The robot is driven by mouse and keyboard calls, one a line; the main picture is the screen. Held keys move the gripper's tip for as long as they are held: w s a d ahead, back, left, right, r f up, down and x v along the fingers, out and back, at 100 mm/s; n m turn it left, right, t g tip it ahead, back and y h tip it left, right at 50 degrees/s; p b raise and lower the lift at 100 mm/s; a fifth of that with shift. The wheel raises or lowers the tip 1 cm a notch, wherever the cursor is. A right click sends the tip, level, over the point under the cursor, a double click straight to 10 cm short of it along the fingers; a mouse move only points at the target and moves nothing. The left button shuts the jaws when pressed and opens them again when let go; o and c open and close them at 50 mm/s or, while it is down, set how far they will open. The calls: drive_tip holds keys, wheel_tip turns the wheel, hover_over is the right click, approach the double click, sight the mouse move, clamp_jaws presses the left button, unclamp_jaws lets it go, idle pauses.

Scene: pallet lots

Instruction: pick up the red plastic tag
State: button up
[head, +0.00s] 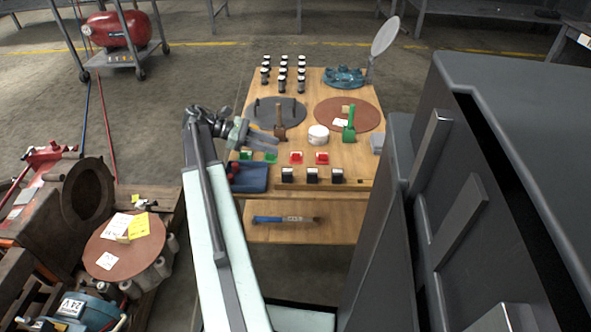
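Two small red plastic tags lie on the wooden table (262,204) in the head view. One red tag (296,157) is left of the other red tag (322,157). Two green tags (270,158) (246,155) lie left of them in the same row. My gripper (274,147) reaches over the left part of the table, above and beside the green tags, left of both red tags. Its two fingers point right and are spread apart, with nothing seen between them.
Behind the tags stand a white round container (318,135), a green-handled stamp (349,125) and a brown-handled one (280,121). Several black-and-white blocks (311,175) stand in front. A blue bin (249,178) sits at the left edge. A large dark cabinet (500,120) fills the right.

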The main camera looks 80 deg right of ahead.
sight(293, 154)
drive_tip(key=b+x, duration=0.3)
drive_tip(key=x, duration=0.4)
drive_tip(key=shift+a+f, duration=0.2)
drive_tip(key=shift+s, duration=0.3)
drive_tip(key=shift+d, duration=0.1)
clamp_jaws()
